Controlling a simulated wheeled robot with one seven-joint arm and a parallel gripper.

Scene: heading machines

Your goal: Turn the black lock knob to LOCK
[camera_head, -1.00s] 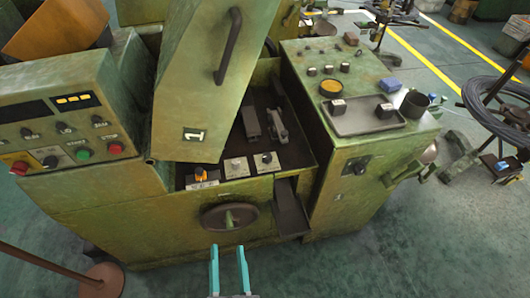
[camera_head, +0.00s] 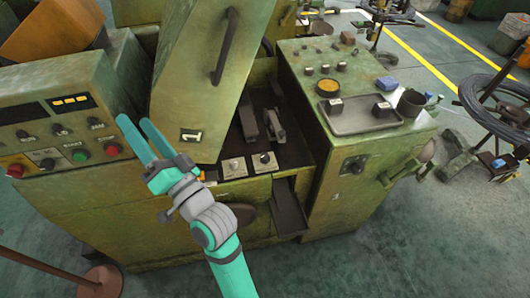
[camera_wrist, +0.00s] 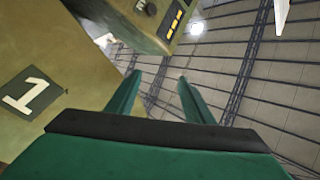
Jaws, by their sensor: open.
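A black knob on a pale plate (camera_head: 263,161) sits at the front right of the machine's open bay; its label is too small to read. A second pale plate with a small knob (camera_head: 233,168) is left of it. My gripper (camera_head: 134,121) is open and empty, in front of the machine, left of these plates and near the left control panel. Its two teal fingers point up and left. In the wrist view the fingers (camera_wrist: 160,80) are spread with nothing between them.
The left control panel (camera_head: 60,135) has several knobs and buttons; part of it shows in the wrist view (camera_wrist: 135,22). The raised green cover (camera_head: 200,80) with a black handle stands over the bay. A cabinet (camera_head: 365,145) with another black knob (camera_head: 355,165) stands at right.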

